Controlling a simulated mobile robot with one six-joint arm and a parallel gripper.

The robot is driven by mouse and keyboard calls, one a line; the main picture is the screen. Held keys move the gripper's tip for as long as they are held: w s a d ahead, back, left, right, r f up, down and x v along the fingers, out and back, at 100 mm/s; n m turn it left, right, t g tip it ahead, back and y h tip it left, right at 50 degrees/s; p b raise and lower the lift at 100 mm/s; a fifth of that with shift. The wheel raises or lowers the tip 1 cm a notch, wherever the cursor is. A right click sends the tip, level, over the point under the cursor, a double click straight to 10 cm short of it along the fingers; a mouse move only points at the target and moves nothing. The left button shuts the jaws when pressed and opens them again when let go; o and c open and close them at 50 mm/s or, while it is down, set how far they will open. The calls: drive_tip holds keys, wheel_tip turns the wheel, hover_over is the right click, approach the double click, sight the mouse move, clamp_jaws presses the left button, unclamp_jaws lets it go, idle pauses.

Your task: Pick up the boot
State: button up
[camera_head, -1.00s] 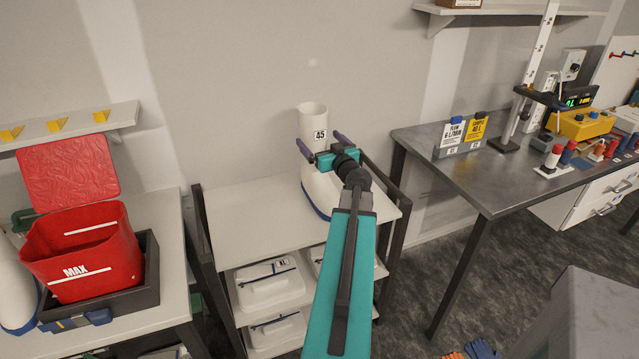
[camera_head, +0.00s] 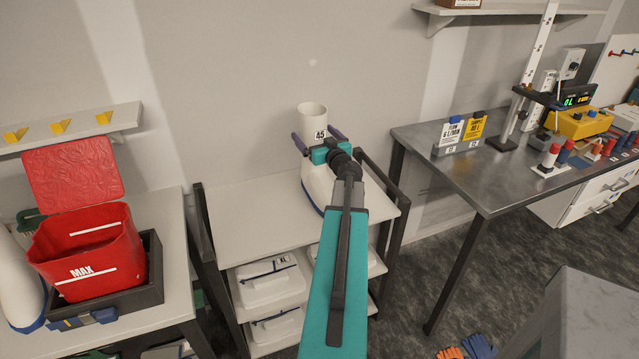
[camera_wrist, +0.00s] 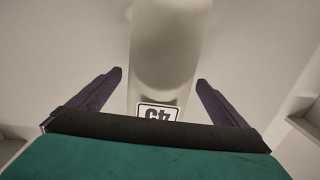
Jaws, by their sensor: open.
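The boot (camera_head: 314,115) is white with a blue sole edge and a "45" label on its upright shaft. It stands on the top shelf of the cart, near the wall. My gripper (camera_head: 318,135) is open, its two dark fingers spread to the left and right of the boot shaft. In the wrist view the shaft (camera_wrist: 165,60) rises between the fingertips of my gripper (camera_wrist: 160,78), with gaps on both sides, and the label shows near the palm. My gripper hides part of the boot's middle in the head view.
The cart (camera_head: 250,225) has dark upright rails at both sides and white lidded trays (camera_head: 265,285) below. A red bin (camera_head: 88,255) stands on the left table, beside another white boot (camera_head: 18,285). A grey bench (camera_head: 445,165) with instruments stands at right.

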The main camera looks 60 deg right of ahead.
drive_tip(key=c, duration=2.2)
drive_tip(key=shift+r, duration=0.25)
